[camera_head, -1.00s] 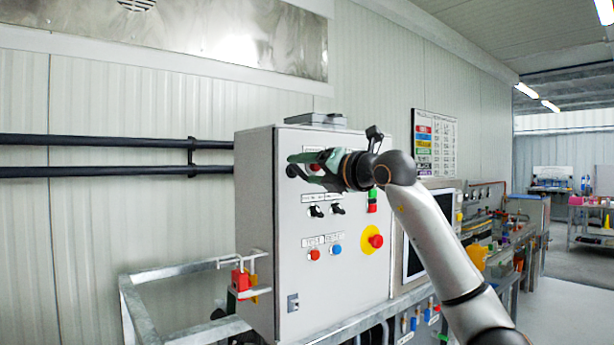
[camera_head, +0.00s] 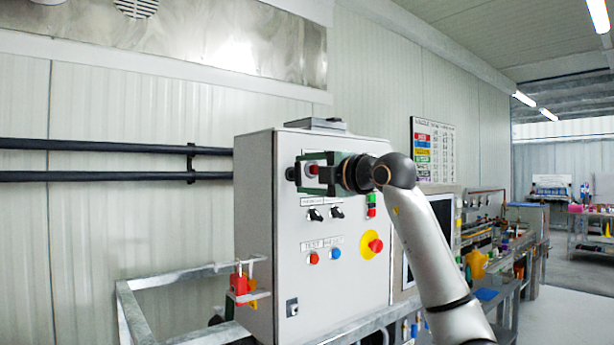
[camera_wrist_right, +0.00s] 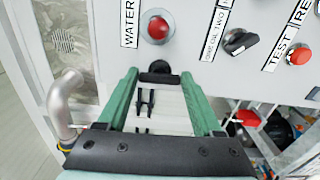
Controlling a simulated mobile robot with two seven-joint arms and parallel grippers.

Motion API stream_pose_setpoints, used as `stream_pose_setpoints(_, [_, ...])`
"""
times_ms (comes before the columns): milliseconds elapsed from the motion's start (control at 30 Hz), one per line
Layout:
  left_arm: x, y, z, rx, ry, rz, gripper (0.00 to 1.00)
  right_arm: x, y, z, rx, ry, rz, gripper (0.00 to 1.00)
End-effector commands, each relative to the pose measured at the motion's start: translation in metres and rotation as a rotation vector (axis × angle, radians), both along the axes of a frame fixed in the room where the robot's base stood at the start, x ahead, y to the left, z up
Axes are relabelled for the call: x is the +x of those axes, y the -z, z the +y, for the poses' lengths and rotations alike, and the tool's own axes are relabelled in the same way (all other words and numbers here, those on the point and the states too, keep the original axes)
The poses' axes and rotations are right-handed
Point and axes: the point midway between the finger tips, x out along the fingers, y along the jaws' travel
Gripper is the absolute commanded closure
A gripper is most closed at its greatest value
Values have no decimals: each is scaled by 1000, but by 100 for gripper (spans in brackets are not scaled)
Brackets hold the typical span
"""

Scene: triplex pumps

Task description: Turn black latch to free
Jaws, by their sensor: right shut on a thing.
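The grey control cabinet (camera_head: 254,240) stands at the centre of the head view. A black latch (camera_wrist_right: 158,78) sits near the door's edge and shows between my fingertips in the right wrist view. It also shows as a small dark piece at the upper left of the door in the head view (camera_head: 291,173). My right gripper (camera_head: 299,173), with green fingers, is shut on this latch; its tips (camera_wrist_right: 160,80) are at the panel. The latch's exact angle is mostly hidden. My left gripper is not in view.
The door carries a red lamp (camera_wrist_right: 158,28), black selector switches (camera_head: 316,214), a blue button (camera_head: 336,253) and a red emergency stop (camera_head: 375,245) on yellow. Another latch (camera_head: 292,307) sits low on the door. A metal rail (camera_head: 135,310) and red padlock (camera_head: 239,284) are at left.

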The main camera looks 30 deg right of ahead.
Motion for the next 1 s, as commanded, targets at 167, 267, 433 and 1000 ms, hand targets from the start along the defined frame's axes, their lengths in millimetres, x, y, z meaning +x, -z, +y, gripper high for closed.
stream_pose_setpoints(167, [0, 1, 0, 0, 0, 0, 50, 0, 1, 0, 49, -1, 5, 88])
stream_pose_setpoints(267, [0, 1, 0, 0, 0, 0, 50, 0, 1, 0, 62, -1, 6, 88])
stream_pose_setpoints(433, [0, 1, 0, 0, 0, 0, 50, 0, 1, 0, 70, -1, 7, 88])
stream_pose_setpoints(1000, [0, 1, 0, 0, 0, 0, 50, 0, 0, 0, 67, 0, 5, 20])
